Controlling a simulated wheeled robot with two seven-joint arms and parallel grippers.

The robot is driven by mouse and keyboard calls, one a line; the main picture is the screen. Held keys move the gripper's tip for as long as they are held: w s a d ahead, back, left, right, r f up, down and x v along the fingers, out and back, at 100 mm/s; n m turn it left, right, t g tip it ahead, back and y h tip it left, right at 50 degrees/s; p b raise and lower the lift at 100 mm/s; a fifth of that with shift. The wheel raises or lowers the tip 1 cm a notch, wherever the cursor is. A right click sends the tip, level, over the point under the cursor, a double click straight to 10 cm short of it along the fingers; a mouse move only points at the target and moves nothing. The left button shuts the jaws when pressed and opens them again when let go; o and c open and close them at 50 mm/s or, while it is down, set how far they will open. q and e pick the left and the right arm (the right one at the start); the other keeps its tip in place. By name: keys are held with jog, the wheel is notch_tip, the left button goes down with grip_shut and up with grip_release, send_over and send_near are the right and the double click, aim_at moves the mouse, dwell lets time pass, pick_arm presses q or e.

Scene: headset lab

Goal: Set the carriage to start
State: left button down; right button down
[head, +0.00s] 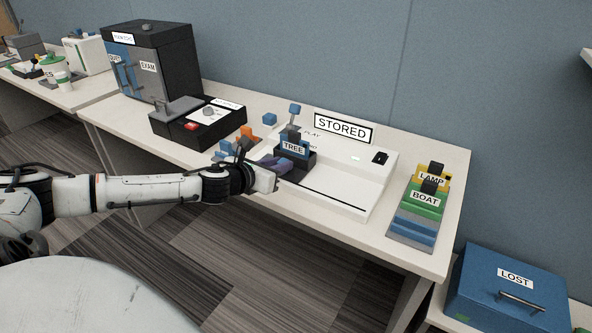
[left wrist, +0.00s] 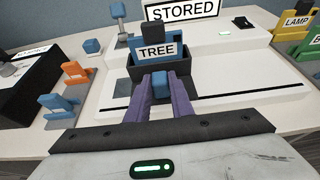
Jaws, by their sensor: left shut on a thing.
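The white machine (head: 345,188) carries a STORED sign (head: 343,127) and a dark slot line along its front. The dark carriage (head: 306,162) sits at the machine's left end, holding the blue TREE block (head: 293,148). In the left wrist view the carriage (left wrist: 195,68) is straight ahead, with the TREE block (left wrist: 157,50) upright in it. My left gripper (head: 275,165), with purple fingers, is shut on a blue knob (left wrist: 160,85) at the carriage's front. My right gripper is not in view.
A lever with a blue knob (head: 295,109) stands behind the carriage. Orange and blue pieces (head: 245,134) lie to its left, near a black device (head: 198,124). LAMP and BOAT blocks (head: 425,197) stand in a holder at right. The machine's deck right of the carriage is clear.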

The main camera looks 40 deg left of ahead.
aim_at(274, 155)
pick_arm(q)
jog(key=a, duration=0.4)
jog(key=shift+s+a, duration=0.2)
jog(key=shift+s, duration=0.15)
jog(key=shift+s+a, duration=0.1)
jog(key=shift+a, duration=0.4)
jog(key=c, duration=1.6)
grip_release()
jog(key=shift+o, duration=0.2)
